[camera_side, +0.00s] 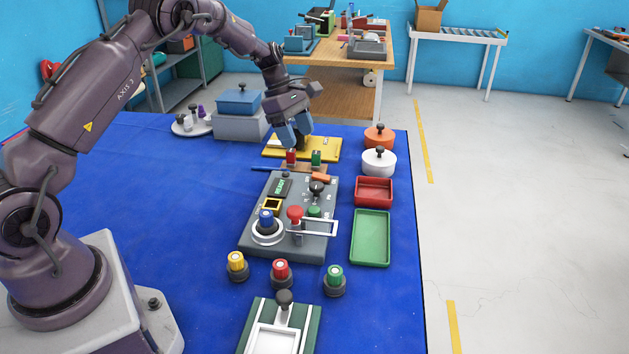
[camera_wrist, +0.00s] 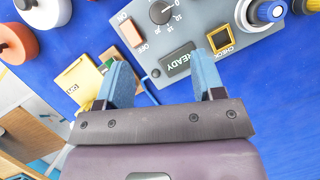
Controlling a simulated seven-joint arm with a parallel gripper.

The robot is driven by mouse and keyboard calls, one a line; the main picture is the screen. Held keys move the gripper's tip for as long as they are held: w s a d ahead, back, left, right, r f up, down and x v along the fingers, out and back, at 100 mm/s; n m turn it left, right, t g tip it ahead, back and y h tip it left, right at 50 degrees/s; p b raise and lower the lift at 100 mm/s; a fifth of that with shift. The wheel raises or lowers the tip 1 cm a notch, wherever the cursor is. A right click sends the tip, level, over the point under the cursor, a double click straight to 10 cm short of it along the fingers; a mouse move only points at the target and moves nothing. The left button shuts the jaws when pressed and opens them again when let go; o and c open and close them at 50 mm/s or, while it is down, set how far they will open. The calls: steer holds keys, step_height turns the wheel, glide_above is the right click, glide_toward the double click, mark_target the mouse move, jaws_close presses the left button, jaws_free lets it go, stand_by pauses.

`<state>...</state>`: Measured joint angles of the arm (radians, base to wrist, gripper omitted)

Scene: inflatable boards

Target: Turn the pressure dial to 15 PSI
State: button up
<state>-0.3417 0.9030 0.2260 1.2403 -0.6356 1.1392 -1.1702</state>
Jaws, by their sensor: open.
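The pressure dial (camera_wrist: 161,12) is a round black knob on the grey control panel (camera_wrist: 205,14), cut by the top edge of the wrist view. Printed numbers, including 15 and 20, run around it; I cannot tell surely which one its pointer marks. In the side view the dial (camera_side: 317,188) is the black knob on the panel's far right part. My gripper (camera_side: 295,133) is open and empty, above and beyond the panel's far edge, apart from the dial. In the wrist view its two blue fingers (camera_wrist: 161,62) stand wide apart, short of the dial.
Red (camera_side: 374,191) and green (camera_side: 370,238) trays lie to the right. Blue cloth left of the panel is clear.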

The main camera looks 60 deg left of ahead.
mark_target(316, 184)
steer(key=x, duration=1.2)
steer(key=shift+d+f, duration=0.1)
steer(key=shift+f, duration=0.15)
steer(key=c, duration=0.9)
